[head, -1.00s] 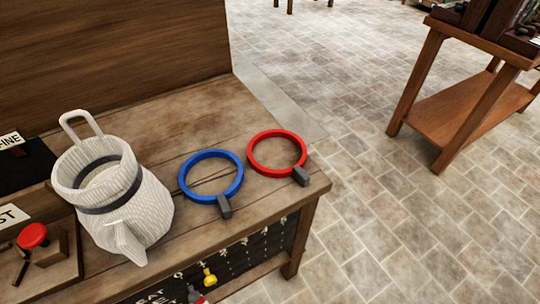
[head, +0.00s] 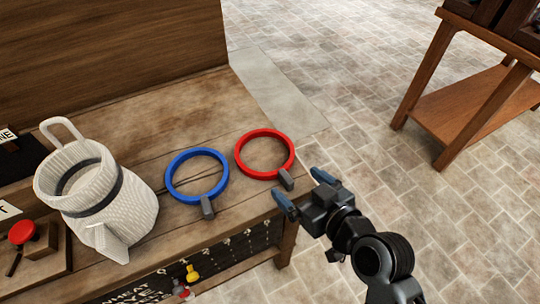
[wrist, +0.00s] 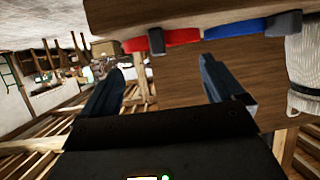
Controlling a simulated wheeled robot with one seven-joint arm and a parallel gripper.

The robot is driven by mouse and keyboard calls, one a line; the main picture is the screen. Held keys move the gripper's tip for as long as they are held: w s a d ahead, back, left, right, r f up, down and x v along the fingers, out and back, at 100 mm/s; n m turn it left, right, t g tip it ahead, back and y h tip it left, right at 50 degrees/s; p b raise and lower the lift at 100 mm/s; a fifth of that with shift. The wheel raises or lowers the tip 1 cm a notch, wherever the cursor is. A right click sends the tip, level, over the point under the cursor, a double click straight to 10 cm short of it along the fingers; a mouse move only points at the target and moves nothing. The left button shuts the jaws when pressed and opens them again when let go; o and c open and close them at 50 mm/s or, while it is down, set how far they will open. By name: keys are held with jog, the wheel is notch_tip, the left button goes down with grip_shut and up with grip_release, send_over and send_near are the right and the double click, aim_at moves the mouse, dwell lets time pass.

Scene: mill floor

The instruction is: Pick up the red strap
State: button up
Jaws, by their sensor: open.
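The red strap (head: 265,133) is a ring with a grey buckle, lying flat near the right end of the wooden bench (head: 195,100). The blue strap (head: 168,176), a like ring with a grey buckle, lies just left of it. My gripper (head: 297,186) is open and empty, beside the bench's right corner, close to the red strap's buckle and apart from it. In the wrist view the red strap (wrist: 182,37) shows edge-on beyond my open fingers (wrist: 163,82), towards the upper left, with the blue strap (wrist: 237,28) to its right.
A white woven sack (head: 120,215) with a dark band stands on the bench at left. A red knob (head: 21,232) is on a wooden block at far left. Yellow and red tags hang at the bench front. A wooden stand (head: 465,95) is at right, with open tiled floor between.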

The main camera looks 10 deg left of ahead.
aim_at(289, 180)
jog(key=shift+f+p+x, duration=0.15)
jog(key=shift+p+x, duration=0.15)
jog(key=shift+x, duration=1.3)
jog(key=shift+f+p+x, duration=0.15)
jog(key=shift+p+x, duration=0.1)
jog(key=shift+x, duration=1.3)
jog(key=shift+s, duration=0.15)
jog(key=shift+c, duration=0.3)
jog(key=c, duration=0.9)
